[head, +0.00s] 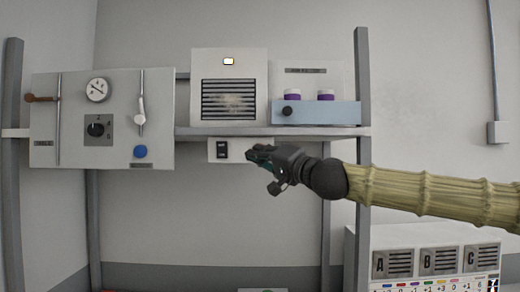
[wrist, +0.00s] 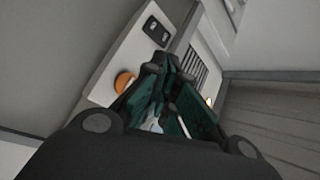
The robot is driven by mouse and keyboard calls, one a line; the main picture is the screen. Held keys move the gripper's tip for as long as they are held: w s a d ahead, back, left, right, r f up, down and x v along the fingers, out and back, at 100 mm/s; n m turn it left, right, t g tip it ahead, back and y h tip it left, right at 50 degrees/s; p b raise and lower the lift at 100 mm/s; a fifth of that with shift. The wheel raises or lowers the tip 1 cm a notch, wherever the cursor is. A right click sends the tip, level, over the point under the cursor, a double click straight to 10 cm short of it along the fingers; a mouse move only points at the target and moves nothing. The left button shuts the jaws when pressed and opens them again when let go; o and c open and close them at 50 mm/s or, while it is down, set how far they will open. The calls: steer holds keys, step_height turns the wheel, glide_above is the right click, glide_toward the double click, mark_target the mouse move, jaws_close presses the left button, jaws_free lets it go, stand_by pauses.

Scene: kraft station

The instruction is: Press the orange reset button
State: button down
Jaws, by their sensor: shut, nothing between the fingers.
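The orange reset button (wrist: 125,82) shows in the wrist view on a pale switch box (wrist: 112,62), beside a black rocker switch (wrist: 156,30). In the head view the switch box (head: 213,151) hangs under the shelf, and its black switch (head: 222,150) shows, but my gripper hides the button. My gripper (head: 252,154) is shut and empty, in front of the box's right part. In the wrist view the shut fingertips (wrist: 155,64) are to the right of the button and close to it. I cannot tell whether they touch the box.
The shelf (head: 240,132) runs just above my gripper. On it stand a vented box (head: 257,68) with a small lit lamp (head: 229,61) and a blue-fronted unit (head: 340,113). A grey panel (head: 60,130) with a gauge and levers is at left. Below the switch box is open room.

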steer(key=w, duration=0.3)
steer(key=shift+w, duration=0.4)
steer(key=shift+w+b, duration=0.2)
steer(key=shift+b, duration=0.3)
stand_by(0.9)
steer(key=shift+w, duration=0.2)
steer(key=shift+w+b, duration=0.3)
steer(key=shift+w, duration=0.1)
stand_by(1.0)
steer(key=shift+s, duration=0.15)
steer(key=shift+s+b, duration=0.45)
steer(key=shift+s, duration=0.2)
